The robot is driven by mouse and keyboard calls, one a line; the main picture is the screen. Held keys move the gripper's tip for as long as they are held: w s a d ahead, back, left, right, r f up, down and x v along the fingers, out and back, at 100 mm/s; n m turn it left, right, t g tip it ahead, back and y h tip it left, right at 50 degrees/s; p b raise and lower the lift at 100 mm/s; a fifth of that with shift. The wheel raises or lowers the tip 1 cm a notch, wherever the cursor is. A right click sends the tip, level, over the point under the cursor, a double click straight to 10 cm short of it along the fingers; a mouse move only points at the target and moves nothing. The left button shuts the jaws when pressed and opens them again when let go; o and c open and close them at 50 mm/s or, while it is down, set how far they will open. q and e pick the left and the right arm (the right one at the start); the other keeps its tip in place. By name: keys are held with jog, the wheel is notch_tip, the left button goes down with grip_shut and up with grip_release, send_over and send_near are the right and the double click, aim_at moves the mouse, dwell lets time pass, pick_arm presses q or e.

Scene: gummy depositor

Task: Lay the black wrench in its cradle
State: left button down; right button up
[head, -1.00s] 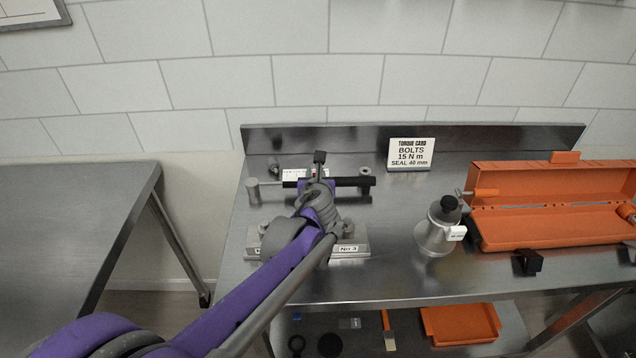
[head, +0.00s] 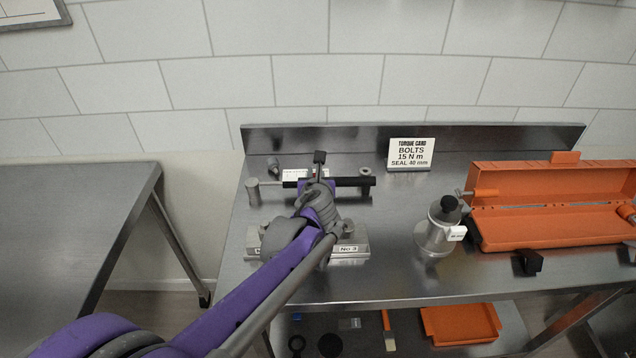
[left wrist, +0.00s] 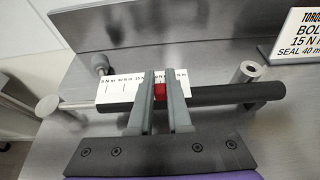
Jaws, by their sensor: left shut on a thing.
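The black wrench (head: 352,181) lies crosswise near the back of the steel bench, with its black handle to the right. In the left wrist view its handle (left wrist: 235,93) and thin silver shaft (left wrist: 78,104) show on either side of my fingers. My left gripper (left wrist: 160,88) is shut on the wrench at a red part. Its fingers stand in front of a white N m scale plate (left wrist: 115,88). Metal posts, perhaps of the cradle, stand near the shaft (head: 253,191) and behind the handle (left wrist: 246,72). I cannot tell whether the wrench touches them. My right gripper is out of view.
A metal block labelled No 3 (head: 349,250) sits under my left forearm. A silver bottle-like vessel (head: 435,235), an open orange case (head: 550,235) and a small black block (head: 530,262) stand to the right. A torque card (head: 411,153) stands at the back. The bench between block and vessel is clear.

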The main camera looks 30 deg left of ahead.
pick_arm(q)
jog(key=shift+r, duration=0.15)
dwell(0.5)
notch_tip(320, 180, up, 10)
jog(key=shift+f+p, duration=0.1)
jog(key=shift+p, duration=0.6)
jog(key=c, duration=1.5)
grip_release()
jog(key=shift+c, duration=0.2)
grip_shut()
